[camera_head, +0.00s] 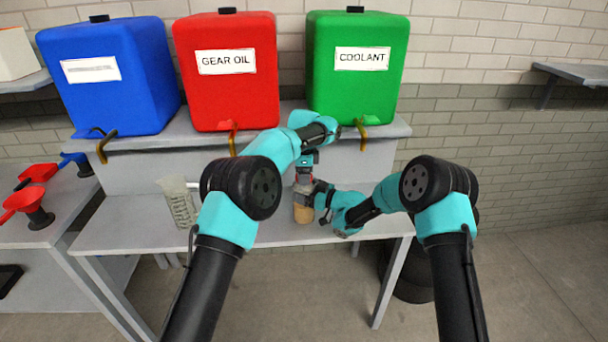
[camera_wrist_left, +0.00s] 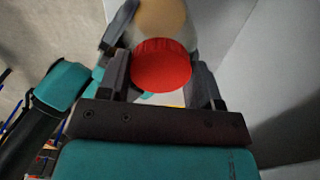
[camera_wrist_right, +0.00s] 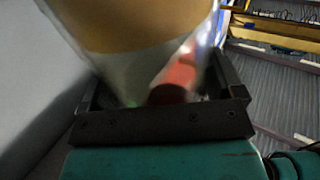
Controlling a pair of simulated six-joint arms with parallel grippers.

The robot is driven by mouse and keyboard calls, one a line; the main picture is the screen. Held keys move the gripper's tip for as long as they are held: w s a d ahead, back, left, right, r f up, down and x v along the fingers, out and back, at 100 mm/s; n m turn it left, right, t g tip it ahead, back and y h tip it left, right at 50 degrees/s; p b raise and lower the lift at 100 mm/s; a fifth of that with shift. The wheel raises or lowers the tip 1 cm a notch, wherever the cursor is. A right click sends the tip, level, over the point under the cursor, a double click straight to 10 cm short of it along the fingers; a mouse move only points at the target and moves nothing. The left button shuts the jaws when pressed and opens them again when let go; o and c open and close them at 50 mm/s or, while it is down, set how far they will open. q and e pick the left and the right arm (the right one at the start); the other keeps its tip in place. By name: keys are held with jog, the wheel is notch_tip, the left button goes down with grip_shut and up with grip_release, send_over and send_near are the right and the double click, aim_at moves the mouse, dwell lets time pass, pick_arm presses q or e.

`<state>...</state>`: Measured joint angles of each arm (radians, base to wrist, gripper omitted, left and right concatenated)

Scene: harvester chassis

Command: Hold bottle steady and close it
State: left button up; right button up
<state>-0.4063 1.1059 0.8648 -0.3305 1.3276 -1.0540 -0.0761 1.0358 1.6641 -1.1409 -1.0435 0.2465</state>
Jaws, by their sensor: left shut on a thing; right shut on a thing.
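The bottle (camera_head: 303,213), clear with amber contents, stands upright on the grey bench. My right gripper (camera_head: 308,196) is shut around its upper part from the right. In the right wrist view the bottle (camera_wrist_right: 135,30) fills the space between the fingers, with a blurred red patch on it. My left gripper (camera_head: 304,170) points down from above the bottle and is shut on the red cap (camera_wrist_left: 161,65). In the left wrist view the cap lies between both fingers, in line with the bottle (camera_wrist_left: 165,20). I cannot tell whether the cap touches the bottle's neck.
A clear measuring jug (camera_head: 179,203) stands left on the bench (camera_head: 265,233). Blue (camera_head: 108,75), red (camera_head: 227,72) and green (camera_head: 357,65) tanks with taps stand on the shelf behind. The bench's right end is clear.

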pick_arm(q)
jog(key=m, duration=0.6)
jog(key=o, duration=1.1)
jog(key=shift+r, duration=0.1)
notch_tip(320, 180, up, 12)
jog(key=shift+f, duration=0.1)
pick_arm(e)
jog(key=o, duration=1.5)
